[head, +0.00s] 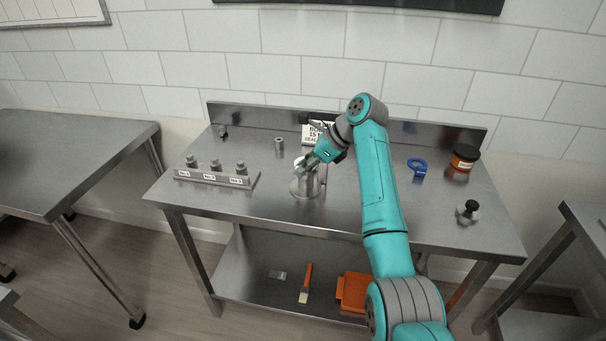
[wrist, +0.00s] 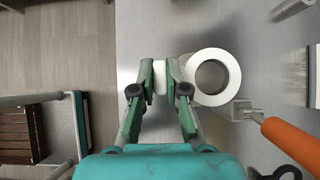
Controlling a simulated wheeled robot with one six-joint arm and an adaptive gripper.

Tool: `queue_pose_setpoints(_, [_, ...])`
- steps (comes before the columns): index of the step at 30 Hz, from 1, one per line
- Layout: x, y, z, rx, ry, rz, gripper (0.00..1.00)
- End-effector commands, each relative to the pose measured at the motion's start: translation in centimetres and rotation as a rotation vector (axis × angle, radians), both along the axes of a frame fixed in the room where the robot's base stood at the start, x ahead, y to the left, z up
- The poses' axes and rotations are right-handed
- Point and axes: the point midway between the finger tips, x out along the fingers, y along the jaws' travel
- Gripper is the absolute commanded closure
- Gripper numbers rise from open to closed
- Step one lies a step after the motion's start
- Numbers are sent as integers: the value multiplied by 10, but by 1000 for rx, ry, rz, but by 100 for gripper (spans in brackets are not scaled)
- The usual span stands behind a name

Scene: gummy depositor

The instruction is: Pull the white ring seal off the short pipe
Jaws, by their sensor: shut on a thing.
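The white ring seal (wrist: 231,78) shows in the wrist view as a broad pale ring around a dark round opening. The short pipe (head: 306,187) stands upright near the front middle of the steel table in the head view. My gripper (wrist: 160,80) is at the ring's left side in the wrist view, shut on a white piece that appears to be part of the ring. One finger covers the ring's left edge, so the join is hidden. In the head view my gripper (head: 304,168) is at the pipe's top and partly hides it.
A labelled block with several knobs (head: 215,178) stands left. A blue ring (head: 418,167), a dark jar (head: 464,158) and a black-knobbed part (head: 467,212) are right. The front table edge is close to the pipe.

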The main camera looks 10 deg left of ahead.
Motion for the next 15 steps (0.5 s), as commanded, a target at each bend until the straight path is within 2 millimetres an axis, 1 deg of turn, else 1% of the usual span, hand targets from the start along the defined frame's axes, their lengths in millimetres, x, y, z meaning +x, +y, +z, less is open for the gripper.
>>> queue_pose_setpoints(10, [0,0,7,1,-1,-1,100])
queue_pose_setpoints(15, [1,0,21,1,-3,0,100])
